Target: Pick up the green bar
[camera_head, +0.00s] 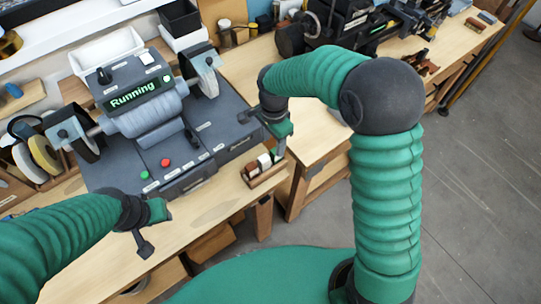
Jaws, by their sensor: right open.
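A small wooden holder (266,178) with a few small bars, one of them whitish (264,162), sits at the bench's front edge, right of the grinder. I cannot clearly pick out the green bar; my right gripper covers part of the holder's far right end. My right gripper (277,146) is open, just above that end of the holder, with its fingers pointing down; whether it touches anything there is unclear. My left gripper (152,230) hangs over the bench's front edge at the left, away from the holder. Its jaw opening is unclear.
A bench grinder (140,105) marked "Running" stands on a grey base with red and green buttons, close to the left of the holder. White and black bins (180,17) stand behind it. A second bench with a dark machine (330,25) is at the back right.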

